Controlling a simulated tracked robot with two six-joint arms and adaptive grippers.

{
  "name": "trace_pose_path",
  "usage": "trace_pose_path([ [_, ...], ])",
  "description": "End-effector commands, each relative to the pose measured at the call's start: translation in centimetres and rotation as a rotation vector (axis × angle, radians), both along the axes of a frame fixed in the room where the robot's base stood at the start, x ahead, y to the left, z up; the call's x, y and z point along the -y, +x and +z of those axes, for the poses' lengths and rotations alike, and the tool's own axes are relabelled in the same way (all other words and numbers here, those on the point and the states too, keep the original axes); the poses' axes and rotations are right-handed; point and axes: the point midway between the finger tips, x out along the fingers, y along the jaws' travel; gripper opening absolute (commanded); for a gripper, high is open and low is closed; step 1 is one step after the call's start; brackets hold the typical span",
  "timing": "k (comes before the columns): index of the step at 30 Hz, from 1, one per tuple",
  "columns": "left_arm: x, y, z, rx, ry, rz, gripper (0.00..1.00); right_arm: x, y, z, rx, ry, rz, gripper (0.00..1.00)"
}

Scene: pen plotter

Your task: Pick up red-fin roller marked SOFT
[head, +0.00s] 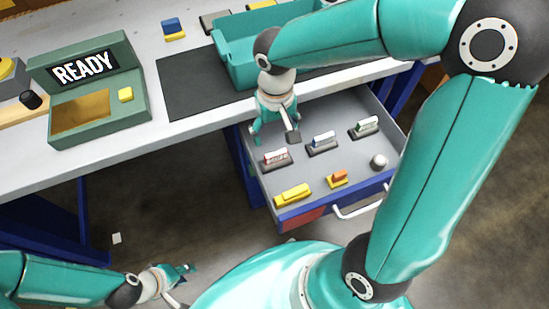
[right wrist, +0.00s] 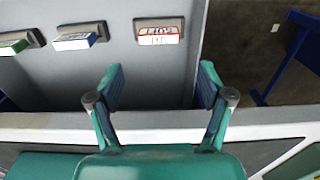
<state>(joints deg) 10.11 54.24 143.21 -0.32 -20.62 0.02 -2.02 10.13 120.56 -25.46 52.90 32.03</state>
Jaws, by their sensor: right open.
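The red-fin roller (head: 276,157) lies in the open drawer, at its left side in the head view. In the right wrist view the red-fin roller (right wrist: 159,33) shows a white face with a red edge and inverted lettering that looks like SOFT, on a grey holder. My right gripper (head: 275,134) is open and empty above the drawer, just behind the roller. In the right wrist view its two fingers (right wrist: 161,82) are spread apart, with the roller beyond them. My left gripper (head: 176,280) is low at the bottom left, away from the drawer; its opening is unclear.
A blue-fin roller (head: 322,142) and a green-fin roller (head: 365,127) lie to the right in the drawer (head: 352,174). Yellow (head: 292,195) and orange (head: 338,178) items and a round knob-like piece (head: 378,161) lie nearer its front. A teal tray (head: 235,67) stands on the bench.

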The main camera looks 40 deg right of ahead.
Motion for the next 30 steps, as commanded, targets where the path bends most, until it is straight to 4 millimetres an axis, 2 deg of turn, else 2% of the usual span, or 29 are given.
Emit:
trace_pose_path([
  [1,0.0,0.0,-0.5,0.0,0.0,0.0,0.33,-0.1,0.0,-1.6,-0.005,0.0,0.001,0.79],
  [6,0.0,0.0,-1.1,0.0,0.0,0.0,0.33,-0.2,0.1,-4.5,-0.004,0.0,0.006,0.79],
  [14,0.0,0.0,-1.4,0.001,0.0,0.0,0.33,-0.2,0.2,-6.2,-0.001,0.0,0.006,0.79],
  [24,0.0,0.0,-2.4,0.001,0.0,0.0,0.33,0.0,0.1,-10.5,-0.003,0.0,0.007,0.79],
  [30,0.0,0.0,-2.4,0.001,0.0,0.0,0.33,0.0,0.1,-11.0,0.0,0.0,0.008,0.79],
])
